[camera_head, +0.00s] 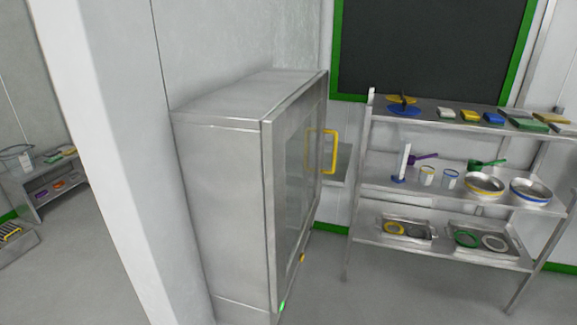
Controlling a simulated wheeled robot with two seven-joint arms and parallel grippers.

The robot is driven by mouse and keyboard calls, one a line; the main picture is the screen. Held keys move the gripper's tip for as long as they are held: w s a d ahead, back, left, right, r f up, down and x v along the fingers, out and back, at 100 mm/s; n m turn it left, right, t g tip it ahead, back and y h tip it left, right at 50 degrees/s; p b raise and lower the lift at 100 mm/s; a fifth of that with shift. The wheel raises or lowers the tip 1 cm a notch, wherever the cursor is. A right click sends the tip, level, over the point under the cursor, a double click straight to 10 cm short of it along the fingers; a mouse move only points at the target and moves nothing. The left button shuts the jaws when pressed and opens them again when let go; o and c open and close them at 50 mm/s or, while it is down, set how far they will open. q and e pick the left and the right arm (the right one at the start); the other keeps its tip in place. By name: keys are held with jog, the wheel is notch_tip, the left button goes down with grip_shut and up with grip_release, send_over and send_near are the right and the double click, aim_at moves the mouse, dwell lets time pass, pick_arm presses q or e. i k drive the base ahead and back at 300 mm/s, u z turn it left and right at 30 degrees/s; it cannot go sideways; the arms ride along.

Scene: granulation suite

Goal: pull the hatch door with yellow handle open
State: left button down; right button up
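The hatch is a stainless steel box (222,190) standing against the white wall left of centre. Its door (293,190), a metal frame with a glass pane, faces right and is seen at a steep angle. It looks shut against the box. The yellow handle (334,152) is a vertical D-shaped bar on the far side of the door, with nothing touching it. A small green light and a small yellow part show near the door's lower edge. Neither of my grippers is in view.
A steel shelf rack (440,190) stands right of the hatch, holding bowls, scoops, cups, cloths and trays. Grey floor (385,295) is clear in front of the rack and door. A white wall edge (100,150) stands at left, with another low rack (50,180) beyond it.

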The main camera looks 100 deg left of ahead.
aim_at(276, 127)
jog(key=u, duration=1.2)
jog(key=i, duration=1.75)
jog(key=u, duration=3.55)
